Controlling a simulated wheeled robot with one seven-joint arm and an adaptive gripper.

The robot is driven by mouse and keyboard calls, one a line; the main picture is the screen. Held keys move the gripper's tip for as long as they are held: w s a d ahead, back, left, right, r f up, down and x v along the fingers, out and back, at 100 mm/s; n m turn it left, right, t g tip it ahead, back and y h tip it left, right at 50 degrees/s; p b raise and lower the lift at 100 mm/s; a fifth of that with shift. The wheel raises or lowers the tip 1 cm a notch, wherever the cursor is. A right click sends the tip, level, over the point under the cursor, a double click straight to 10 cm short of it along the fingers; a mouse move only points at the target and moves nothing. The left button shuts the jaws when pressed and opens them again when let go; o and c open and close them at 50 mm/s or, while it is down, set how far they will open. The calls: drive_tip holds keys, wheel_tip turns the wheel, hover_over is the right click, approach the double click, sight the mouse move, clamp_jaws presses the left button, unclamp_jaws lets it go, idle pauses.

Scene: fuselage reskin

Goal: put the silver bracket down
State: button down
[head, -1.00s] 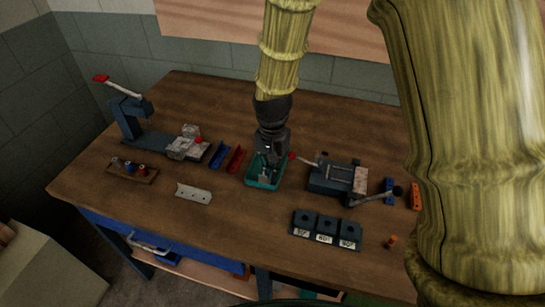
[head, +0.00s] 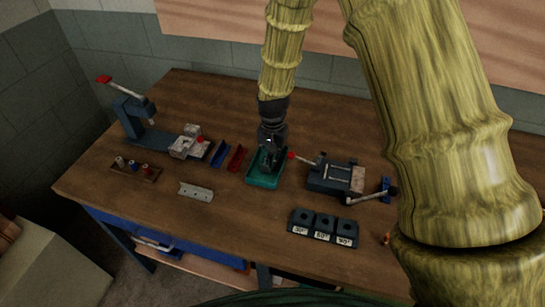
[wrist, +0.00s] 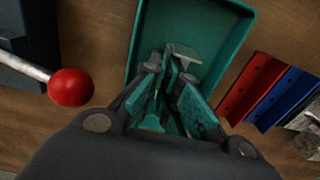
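My gripper (head: 268,152) is over the teal tray (head: 264,181), pointing down, with its fingertips at or inside the rim. In the wrist view, the two teal-padded fingers (wrist: 172,80) are close together around a small grey metal piece, which looks like the silver bracket (wrist: 184,52). Its flat end sticks out past the fingertips, over the floor of the tray (wrist: 232,8). Whether the bracket touches the tray floor is hard to tell. Most of it is hidden between the fingers.
A red bracket (head: 237,158) and a blue bracket (head: 220,154) lie left of the tray. A vise-like fixture (head: 336,178) with a red-knobbed lever (wrist: 71,87) stands close on its right. A perforated plate (head: 196,192) and labelled black blocks (head: 323,227) lie nearer the front.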

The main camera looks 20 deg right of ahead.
drive_tip(key=shift+f, duration=0.1)
drive_tip(key=c, duration=1.6)
unclamp_jaws()
drive_tip(key=shift+c, duration=0.2)
wheel_tip(320, 180, up, 12)
drive_tip(key=b, duration=0.3)
